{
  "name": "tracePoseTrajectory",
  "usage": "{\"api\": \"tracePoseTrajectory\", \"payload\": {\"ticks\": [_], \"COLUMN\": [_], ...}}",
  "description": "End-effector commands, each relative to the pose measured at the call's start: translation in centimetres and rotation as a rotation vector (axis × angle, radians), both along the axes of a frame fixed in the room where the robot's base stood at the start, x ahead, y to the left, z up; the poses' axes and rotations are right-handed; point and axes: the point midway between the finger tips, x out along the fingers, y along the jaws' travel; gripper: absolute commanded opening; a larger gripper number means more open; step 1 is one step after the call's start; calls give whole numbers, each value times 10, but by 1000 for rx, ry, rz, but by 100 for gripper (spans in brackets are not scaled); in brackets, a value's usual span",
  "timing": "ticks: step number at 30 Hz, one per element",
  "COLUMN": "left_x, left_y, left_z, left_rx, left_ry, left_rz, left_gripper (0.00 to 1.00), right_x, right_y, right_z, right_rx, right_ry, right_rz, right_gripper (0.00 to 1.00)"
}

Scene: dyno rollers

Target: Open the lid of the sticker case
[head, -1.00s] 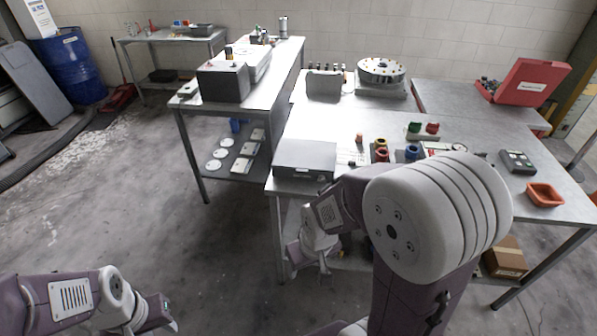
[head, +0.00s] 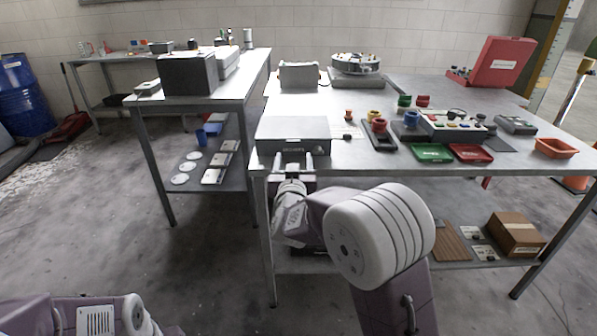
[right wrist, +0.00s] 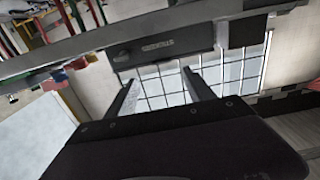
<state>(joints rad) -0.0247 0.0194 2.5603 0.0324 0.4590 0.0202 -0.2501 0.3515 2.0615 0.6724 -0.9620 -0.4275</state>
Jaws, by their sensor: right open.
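The sticker case is a flat grey box (head: 293,130) at the near left corner of the main table in the head view, with its lid shut. In the right wrist view its dark front, bearing a small label, shows near the top (right wrist: 165,45). My right gripper (head: 293,160) is at the case's front edge, with two fingers spread and nothing between them. Its fingers also show apart and empty in the right wrist view (right wrist: 160,78), pointing at the case front. I cannot tell whether they touch it. My left gripper is out of view; only part of that arm shows.
An open red case (head: 497,62) stands at the back right. A cardboard box (head: 515,234) is on the lower shelf.

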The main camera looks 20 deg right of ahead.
Motion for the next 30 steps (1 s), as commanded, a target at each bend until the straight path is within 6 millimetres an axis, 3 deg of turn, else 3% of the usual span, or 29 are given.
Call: {"api": "tracePoseTrajectory", "payload": {"ticks": [8,10,15,21,30], "left_x": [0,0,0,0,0], "left_y": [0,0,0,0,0], "left_z": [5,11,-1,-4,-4], "left_rx": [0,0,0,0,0], "left_ry": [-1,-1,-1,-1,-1], "left_rz": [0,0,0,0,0], "left_gripper": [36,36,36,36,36], "right_x": [10,23,58,83,87], "right_y": [-1,-5,-15,-22,-23], "right_z": [1,2,-3,-3,-1], "right_rx": [-1,-1,0,0,-1], "right_ry": [0,1,-2,1,1], "right_rz": [5,3,4,6,6], "right_gripper": [62,62,62,62,62]}}
